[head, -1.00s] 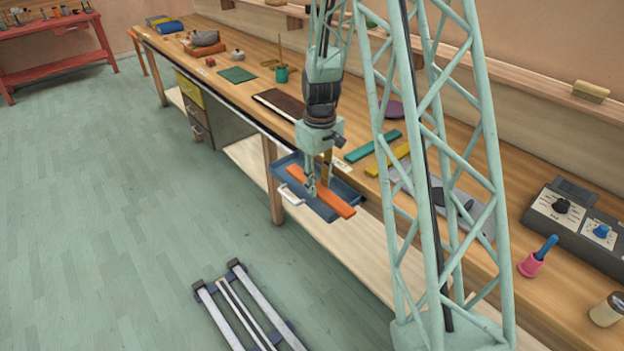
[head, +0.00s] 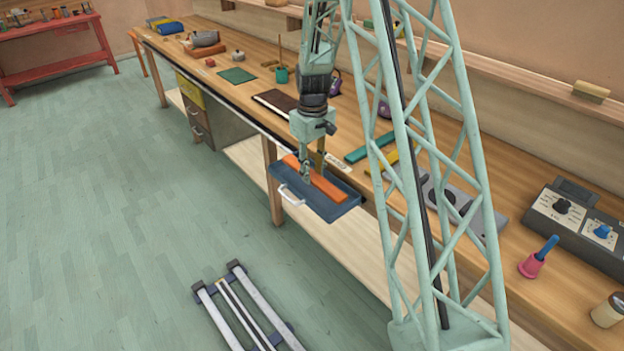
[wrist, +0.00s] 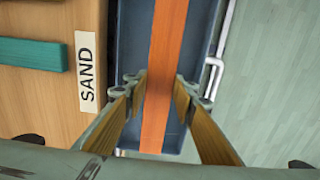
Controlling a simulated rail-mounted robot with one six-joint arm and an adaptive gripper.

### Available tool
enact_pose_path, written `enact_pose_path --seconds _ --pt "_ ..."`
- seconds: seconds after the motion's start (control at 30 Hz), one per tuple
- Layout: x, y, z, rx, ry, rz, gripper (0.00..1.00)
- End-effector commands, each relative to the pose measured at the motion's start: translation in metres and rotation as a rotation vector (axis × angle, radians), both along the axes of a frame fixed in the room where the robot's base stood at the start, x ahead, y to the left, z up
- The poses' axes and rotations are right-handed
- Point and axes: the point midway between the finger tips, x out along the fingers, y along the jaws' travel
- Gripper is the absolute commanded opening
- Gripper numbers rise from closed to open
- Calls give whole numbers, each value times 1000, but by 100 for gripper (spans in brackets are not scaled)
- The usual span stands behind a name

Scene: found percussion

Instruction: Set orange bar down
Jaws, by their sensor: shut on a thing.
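The orange bar (head: 327,189) is long and flat. My gripper (head: 314,179) is shut on it, with one finger on each long side. In the wrist view, the bar (wrist: 164,60) runs lengthwise between the fingertips of my gripper (wrist: 161,88). The bar is over the blue tray (head: 322,214), which has a white handle (head: 290,195) and sits at the bench's front edge. The wrist view shows the tray's blue floor (wrist: 129,45) on both sides of the bar. I cannot tell whether the bar touches the tray floor.
A "SAND" label (wrist: 87,72) lies on the bench beside the tray. A teal bar (head: 371,147) and a yellow bar (head: 402,157) lie behind it. A grey plate (head: 488,220) is to the right, partly hidden by my lattice column. Open floor lies in front.

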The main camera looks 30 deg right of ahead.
Motion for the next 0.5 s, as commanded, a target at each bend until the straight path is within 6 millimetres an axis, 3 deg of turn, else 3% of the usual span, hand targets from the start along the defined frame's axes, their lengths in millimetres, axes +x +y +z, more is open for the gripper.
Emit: enact_pose_path --seconds 0.1,0.33,0.5 --pt "8 -2 -1 0 0 0 12" --pt "6 -1 -27 1 2 0 12" --pt "7 -2 -35 0 -1 0 12"
